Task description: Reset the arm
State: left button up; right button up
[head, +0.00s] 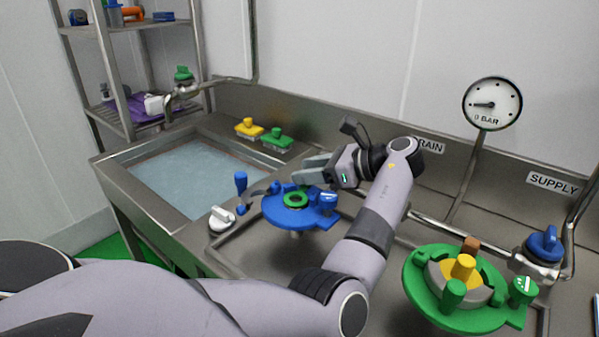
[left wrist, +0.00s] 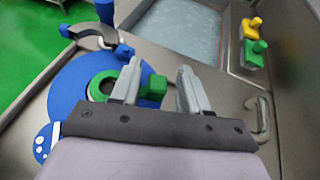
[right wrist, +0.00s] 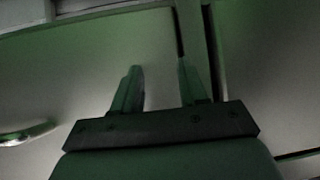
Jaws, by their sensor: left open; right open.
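My left arm reaches in from the left and bends back over the counter in the head view. Its gripper (head: 305,172) hangs over the blue round fixture (head: 282,215), which has a green ring (head: 295,199) on it. In the left wrist view the left gripper (left wrist: 158,80) has its fingers apart, with a green knob (left wrist: 153,91) showing between and beyond them. I cannot tell whether they touch it. My right gripper (right wrist: 160,85) shows only in the right wrist view, fingers apart and empty, before a dim plain panel.
A green fixture (head: 430,298) stands at the right, near the blue supply valve (head: 543,246). A gauge (head: 492,103) reads near 0 BAR.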

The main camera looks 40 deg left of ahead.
pick_arm(q)
jog(key=v, duration=0.5)
jog(key=shift+w+d+f, duration=0.1)
jog(key=shift+d, duration=0.25)
